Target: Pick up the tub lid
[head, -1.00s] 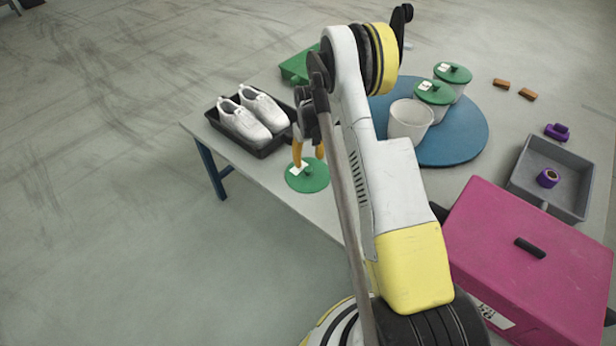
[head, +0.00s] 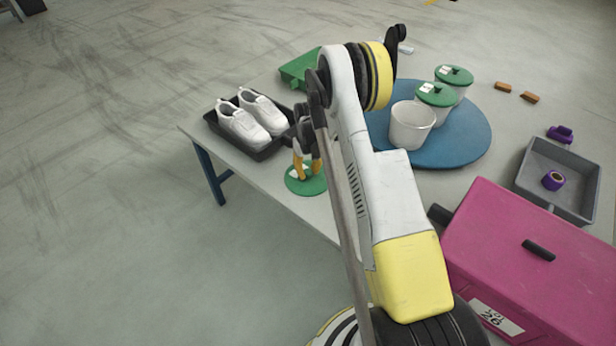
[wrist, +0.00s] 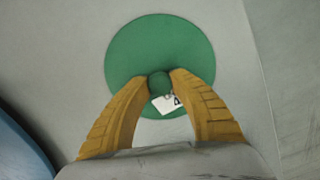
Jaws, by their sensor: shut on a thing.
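The tub lid (head: 318,187) is a round green disc with a knob and a white label, lying near the table's front edge, to the right of the shoe tray. It also fills the middle of the wrist view (wrist: 160,40). My gripper (head: 307,172) is over it, with its orange fingers pointing down. In the wrist view the fingertips (wrist: 160,82) are shut on the lid's dark green knob. The white label with a dark mark lies just below the knob, partly between the fingers. I cannot tell whether the lid touches the table.
An open white tub (head: 411,125) and two green-lidded tubs (head: 436,96) stand on a blue round mat (head: 470,135). White shoes (head: 243,125) sit in a black tray (head: 270,151). A pink box (head: 540,260) and grey bin (head: 550,200) are at right.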

